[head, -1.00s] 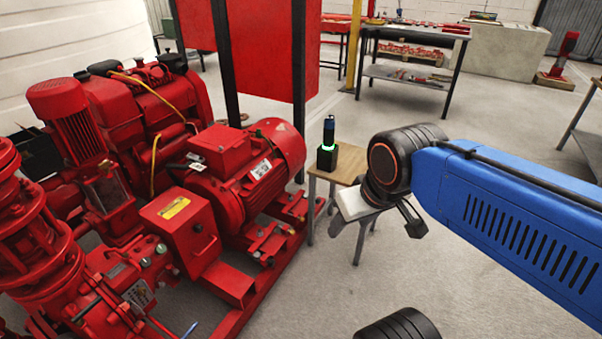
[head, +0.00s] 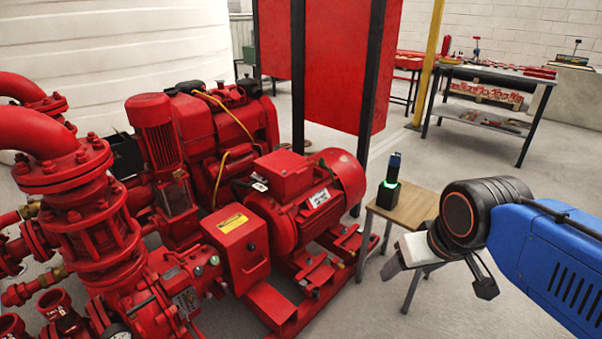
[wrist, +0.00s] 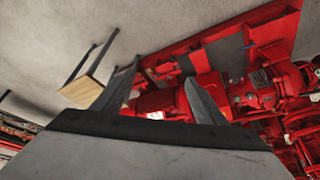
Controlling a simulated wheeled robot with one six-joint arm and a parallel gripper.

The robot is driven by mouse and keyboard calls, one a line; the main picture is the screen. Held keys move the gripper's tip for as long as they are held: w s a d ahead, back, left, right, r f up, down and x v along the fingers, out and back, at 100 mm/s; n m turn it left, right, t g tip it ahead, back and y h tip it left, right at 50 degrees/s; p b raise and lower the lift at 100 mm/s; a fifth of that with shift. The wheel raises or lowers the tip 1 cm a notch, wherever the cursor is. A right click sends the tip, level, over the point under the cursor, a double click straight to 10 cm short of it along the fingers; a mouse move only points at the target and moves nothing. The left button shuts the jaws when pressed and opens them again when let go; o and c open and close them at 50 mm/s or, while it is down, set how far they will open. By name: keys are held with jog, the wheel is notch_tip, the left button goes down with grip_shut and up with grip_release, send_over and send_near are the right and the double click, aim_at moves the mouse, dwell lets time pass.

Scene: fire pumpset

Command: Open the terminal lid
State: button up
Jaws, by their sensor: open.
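The red motor (head: 318,192) of the pumpset carries a box-shaped red terminal box on its top, and its flat lid (head: 280,171) looks shut. A second red box (head: 238,242) with a yellow label stands in front of the motor; its face is closed. My gripper is in the right part of the head view, to the right of the motor and apart from it. In the wrist view my gripper (wrist: 163,72) is open and empty. The red motor (wrist: 165,101) shows beyond and between its fingers, tilted; the lid is not clear there.
A small wooden table (head: 410,208) with a dark device (head: 390,182) glowing green stands between the motor and my arm. Red pump pipes (head: 85,175) fill the left. A workbench (head: 490,75) is at the back right. Floor is free behind the small table.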

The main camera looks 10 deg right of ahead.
jog(key=w+d+n+t, duration=0.1)
jog(key=w+d+t, duration=0.2)
jog(key=w, duration=1.4)
jog(key=w+d+n+t, duration=0.2)
jog(key=w+d+t, duration=0.2)
jog(key=w, duration=1.2)
jog(key=w+a+f+n+t+y, duration=0.2)
jog(key=w+a+f+n+y, duration=0.4)
jog(key=w+f+y, duration=0.55)
jog(key=w+a+m, duration=0.1)
jog(key=w+a, duration=1)
jog(key=w, duration=0.2)
jog(key=shift+w+a, duration=0.15)
jog(key=shift+w, duration=0.25)
jog(key=shift+h, duration=0.25)
